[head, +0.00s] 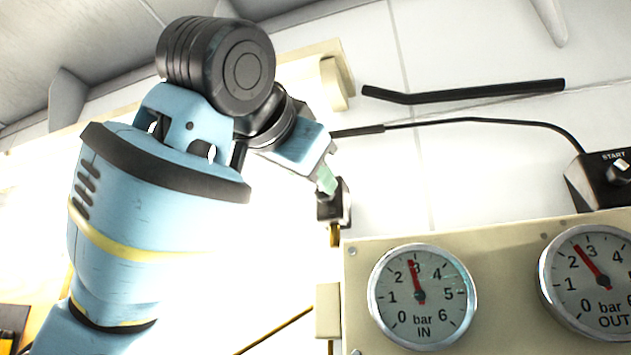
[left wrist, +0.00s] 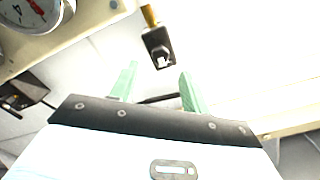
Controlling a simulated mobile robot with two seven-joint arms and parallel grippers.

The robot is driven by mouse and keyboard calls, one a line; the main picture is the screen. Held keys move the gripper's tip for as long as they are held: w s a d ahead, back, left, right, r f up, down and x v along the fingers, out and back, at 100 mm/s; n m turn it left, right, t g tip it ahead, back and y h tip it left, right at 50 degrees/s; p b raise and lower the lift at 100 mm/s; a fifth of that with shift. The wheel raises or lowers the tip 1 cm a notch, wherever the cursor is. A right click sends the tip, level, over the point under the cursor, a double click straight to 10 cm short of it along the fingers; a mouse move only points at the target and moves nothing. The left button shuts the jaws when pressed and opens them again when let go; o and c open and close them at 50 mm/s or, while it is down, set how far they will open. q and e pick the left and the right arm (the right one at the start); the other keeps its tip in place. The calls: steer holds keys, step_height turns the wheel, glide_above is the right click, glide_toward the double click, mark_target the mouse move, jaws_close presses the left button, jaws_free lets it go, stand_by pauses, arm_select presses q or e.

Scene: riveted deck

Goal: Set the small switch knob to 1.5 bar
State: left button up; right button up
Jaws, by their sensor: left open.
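A small black switch box (head: 335,212) sits on the white wall left of the gauge panel, with a brass-coloured piece below it. In the left wrist view the box (left wrist: 155,40) shows a small dark knob (left wrist: 162,59) with a light mark; I cannot read any scale. My left gripper (left wrist: 158,87) is open, its green fingers apart, with the knob ahead between them and not visibly touched. In the head view its fingertip (head: 326,181) overlaps the box. The OUT gauge (head: 600,305) needle stands between 2 and 3. The right gripper is out of view.
The IN gauge (head: 425,318) reads just under 3 on the cream panel (head: 360,262). A black START box (head: 590,178) with its own switch is at the right, joined by a cable (head: 480,120). A black bar (head: 465,92) is on the wall above.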

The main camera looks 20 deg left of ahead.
arm_select(q)
steer(key=shift+s, duration=1.25)
